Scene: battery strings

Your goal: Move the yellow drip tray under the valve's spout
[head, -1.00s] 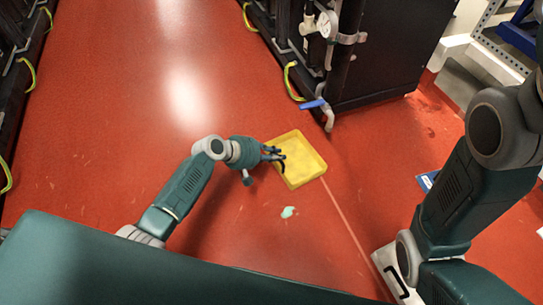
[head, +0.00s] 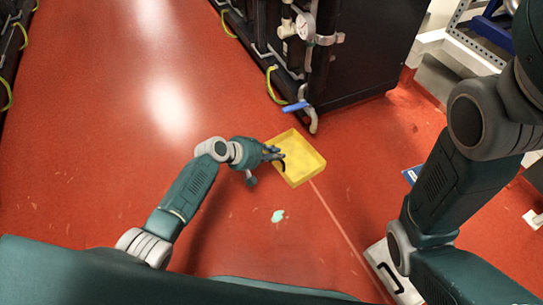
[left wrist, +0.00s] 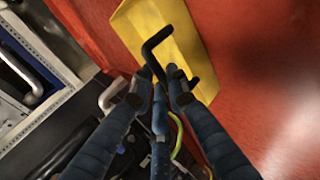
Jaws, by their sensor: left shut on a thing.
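The yellow drip tray (head: 303,162) is a shallow square tray near the floor, just in front of the black cabinet's corner. The valve has a blue lever (head: 295,107) and a grey, downturned spout (head: 313,124); the tray's far edge is close to the spout in the head view. My left gripper (head: 275,156) is at the tray's left side. In the left wrist view my fingers (left wrist: 161,90) are shut on a black bent handle (left wrist: 158,42) beside the yellow tray (left wrist: 185,45). I cannot tell whether the tray touches the floor. My right gripper is out of view.
The black cabinet (head: 372,50) with a gauge (head: 305,25) and pipes stands behind the tray. A white object with a black handle (head: 390,278) is at the lower right. Open floor (head: 120,130) lies to the left.

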